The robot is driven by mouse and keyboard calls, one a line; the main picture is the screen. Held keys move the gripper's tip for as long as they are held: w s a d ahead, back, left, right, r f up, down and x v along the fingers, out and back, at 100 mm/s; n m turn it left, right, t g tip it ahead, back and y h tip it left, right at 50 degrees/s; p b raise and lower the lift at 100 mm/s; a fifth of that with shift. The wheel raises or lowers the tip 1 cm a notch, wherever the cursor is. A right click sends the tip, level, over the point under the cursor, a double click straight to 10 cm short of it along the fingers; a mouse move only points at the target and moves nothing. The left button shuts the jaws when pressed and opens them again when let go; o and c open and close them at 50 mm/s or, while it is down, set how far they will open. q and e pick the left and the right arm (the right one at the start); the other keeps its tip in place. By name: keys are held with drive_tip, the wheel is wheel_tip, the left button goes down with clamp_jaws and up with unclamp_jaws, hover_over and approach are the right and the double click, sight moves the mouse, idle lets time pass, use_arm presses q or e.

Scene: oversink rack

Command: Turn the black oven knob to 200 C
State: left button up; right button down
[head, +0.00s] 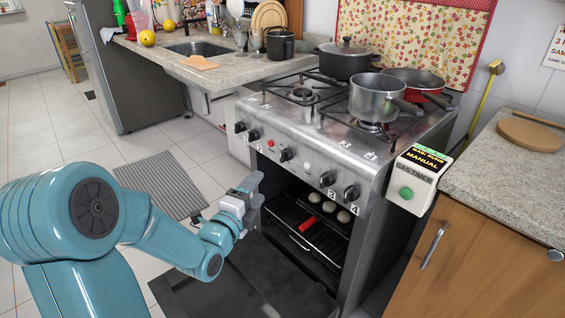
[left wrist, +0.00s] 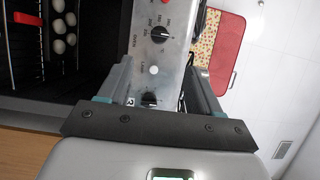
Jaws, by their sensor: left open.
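The black oven knob (head: 287,154) is on the stove's steel front panel, between a red button and a white button. In the left wrist view the oven knob (left wrist: 160,33) is near the top, beside an "OVEN" label and small scale marks. I cannot read its setting. My left gripper (head: 252,190) is open and empty, in front of the open oven, lower and to the left of the knob in the head view. In the left wrist view the knob lies beyond its fingertips, untouched. My right gripper is not in view.
The oven door (head: 205,290) hangs open below, with racks and several pale round items inside. Other black knobs (head: 327,178) flank the oven knob. Pots (head: 378,97) stand on the hob. A gas timer box (head: 413,180) is at the stove's right.

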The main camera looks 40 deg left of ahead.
sight(282, 158)
use_arm(q)
drive_tip(key=x, duration=1.4)
drive_tip(key=c, duration=1)
